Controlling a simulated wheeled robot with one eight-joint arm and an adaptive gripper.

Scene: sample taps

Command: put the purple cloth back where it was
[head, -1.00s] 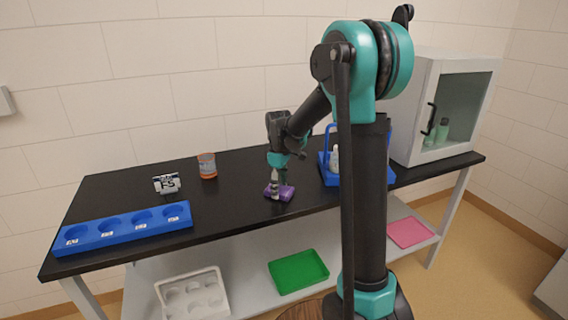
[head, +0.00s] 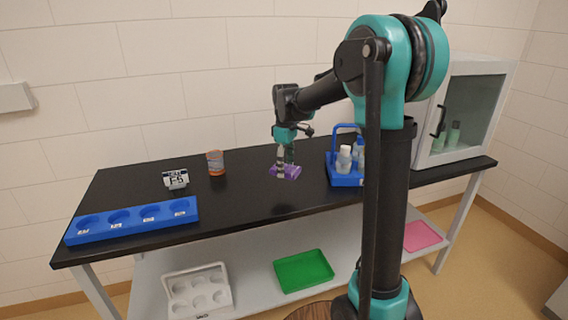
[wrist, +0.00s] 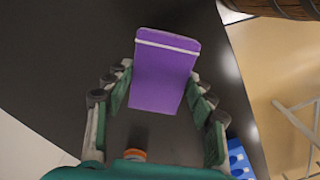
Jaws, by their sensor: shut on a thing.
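The purple cloth (head: 293,172) is held by my gripper (head: 285,167) over the middle of the black table. It looks raised a little above the tabletop, though the gap is hard to judge. In the wrist view the cloth (wrist: 165,78) is a flat purple folded piece with a pale stripe near one end. It sits between the two fingers of my gripper (wrist: 162,92), which are shut on it. The place where the cloth was before is not marked in these frames.
A blue rack (head: 130,222) with several round wells lies at the left. A label stand (head: 175,179) and an orange-banded jar (head: 216,162) stand behind. A blue caddy (head: 345,180) with bottles and a glass-fronted cabinet (head: 465,115) are right. The front middle tabletop is clear.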

